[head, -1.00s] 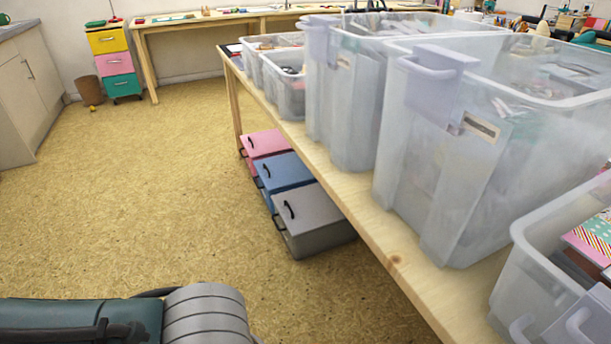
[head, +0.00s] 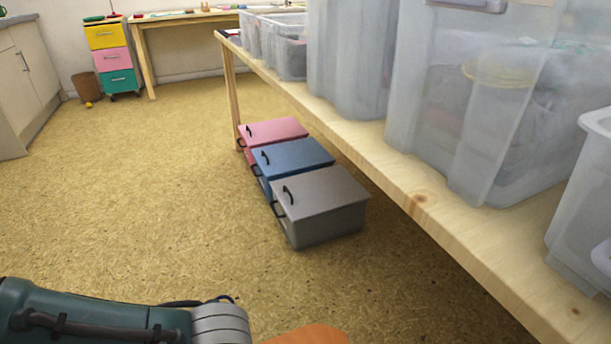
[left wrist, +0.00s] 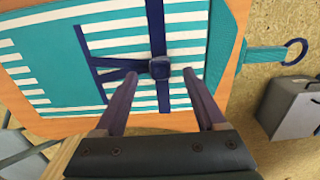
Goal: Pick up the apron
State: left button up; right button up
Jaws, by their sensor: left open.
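What looks like the apron (left wrist: 60,62), teal and white striped cloth with dark blue straps, lies folded flat on an orange panel (left wrist: 237,20) in the left wrist view. A dark blue knot or buckle (left wrist: 160,68) sits where its straps cross. My left gripper (left wrist: 161,74) is open, with one finger on either side of the knot; I cannot tell whether the fingertips touch the cloth. In the head view only an orange edge (head: 308,335) shows at the bottom, beside my left arm; the apron and gripper are hidden there. My right gripper is not in view.
A wooden table (head: 415,195) with clear plastic bins (head: 490,110) runs along the right. Grey (head: 322,205), blue (head: 292,160) and pink (head: 272,132) boxes stand on the floor beneath its edge. The speckled floor (head: 150,190) to the left is open.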

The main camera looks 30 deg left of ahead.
pick_arm(q)
jog(key=shift+f, duration=0.85)
jog(key=shift+r, duration=0.1)
grip_shut()
dwell(0.6)
